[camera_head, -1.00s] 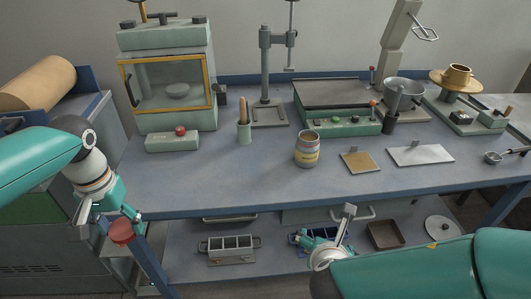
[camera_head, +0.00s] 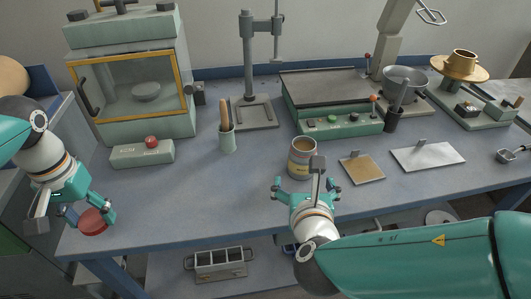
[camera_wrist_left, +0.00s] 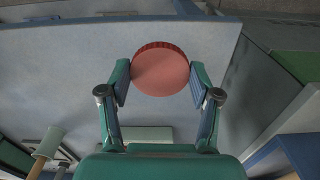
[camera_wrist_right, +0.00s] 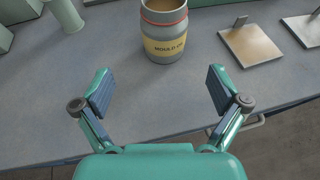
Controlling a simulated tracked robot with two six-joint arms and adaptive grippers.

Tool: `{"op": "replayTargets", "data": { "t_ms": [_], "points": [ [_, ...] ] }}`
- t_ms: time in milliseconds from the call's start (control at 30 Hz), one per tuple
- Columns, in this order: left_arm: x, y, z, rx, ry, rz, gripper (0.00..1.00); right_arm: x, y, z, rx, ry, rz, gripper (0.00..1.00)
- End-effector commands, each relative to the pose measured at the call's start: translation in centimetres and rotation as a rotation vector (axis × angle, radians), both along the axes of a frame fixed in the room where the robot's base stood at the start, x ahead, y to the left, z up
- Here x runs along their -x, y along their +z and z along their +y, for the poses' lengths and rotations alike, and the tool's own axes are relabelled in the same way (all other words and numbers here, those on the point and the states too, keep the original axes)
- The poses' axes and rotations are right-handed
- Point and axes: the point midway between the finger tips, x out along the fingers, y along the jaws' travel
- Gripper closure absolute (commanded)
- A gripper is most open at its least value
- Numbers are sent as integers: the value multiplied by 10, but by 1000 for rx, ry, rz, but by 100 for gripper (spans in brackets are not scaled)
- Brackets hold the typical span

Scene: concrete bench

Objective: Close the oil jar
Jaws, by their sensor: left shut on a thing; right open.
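The oil jar (camera_head: 302,158) is a grey jar with a yellow label and a red band. It stands upright and open-topped on the bench, and its label reads "MOULD OIL" in the right wrist view (camera_wrist_right: 164,35). A red round lid (camera_head: 93,221) is at the bench's front left corner; it also shows in the left wrist view (camera_wrist_left: 161,72). My left gripper (camera_head: 88,214) is shut on the lid, its fingers on opposite sides. My right gripper (camera_head: 307,189) is open and empty, in front of the jar, with the jar beyond its fingertips (camera_wrist_right: 160,90).
A green pen pot (camera_head: 227,139) and a small box with a red button (camera_head: 142,153) stand left of the jar. A tan plate (camera_head: 362,169) lies to its right, and a green control unit (camera_head: 338,123) is behind. The bench between lid and jar is clear.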

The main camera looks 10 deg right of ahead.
Motion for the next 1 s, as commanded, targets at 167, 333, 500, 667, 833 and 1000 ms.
{"op": "replayTargets", "data": {
  "t_ms": [167,333,500,667,833,1000],
  "points": [
    [-2,-1,-2,0,-6,0,47,0,-1,-3,-1,-7,1,3],
    [-3,-4,-3,0,-8,0,47,-15,-9,-7,0,-11,3,3],
    [-3,-7,-4,0,-9,0,47,-41,-20,-13,-1,-13,4,3],
    [-3,-7,-4,0,-9,0,47,-58,-26,-16,1,-10,3,3],
    [-3,-7,-4,0,-10,0,47,-61,-26,-16,-1,-10,2,3],
    [-3,-7,-4,0,-10,0,47,-61,-26,-16,-1,-10,2,3]
  ]
}}
